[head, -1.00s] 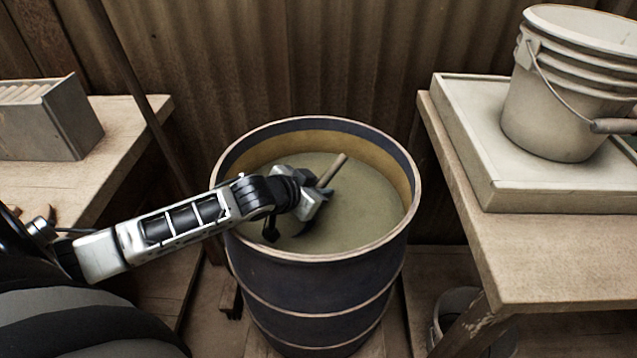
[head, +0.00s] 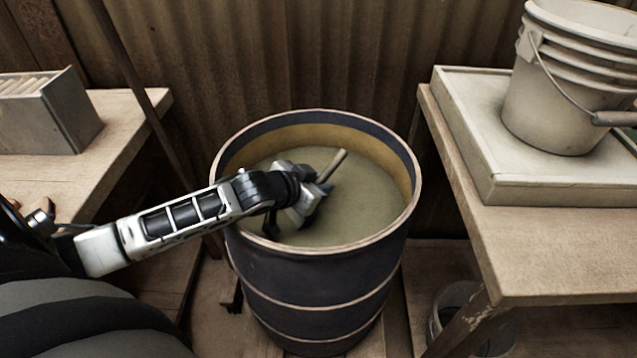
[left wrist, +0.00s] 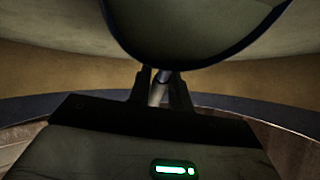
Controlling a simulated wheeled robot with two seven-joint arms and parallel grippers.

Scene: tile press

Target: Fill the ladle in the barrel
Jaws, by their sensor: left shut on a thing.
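The dark barrel (head: 315,272) stands in the middle of the head view, with murky grey-green liquid (head: 365,205) inside. My left gripper (head: 318,192) is inside the barrel's mouth, over the liquid, shut on the ladle's handle (head: 333,166). The handle's end sticks up to the upper right of the fingers. In the left wrist view the handle (left wrist: 159,92) sits between the fingers, and the ladle's large dark bowl (left wrist: 195,28) fills the top. The gripper hides the bowl in the head view, and I cannot tell how much liquid is in it.
A white bucket (head: 560,95) stands on a pale tray (head: 500,185) on the right bench (head: 545,255). A grey box (head: 50,120) sits on the left bench (head: 135,120). Another bucket (head: 445,310) is under the right bench. A corrugated wall (head: 330,50) is behind the barrel.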

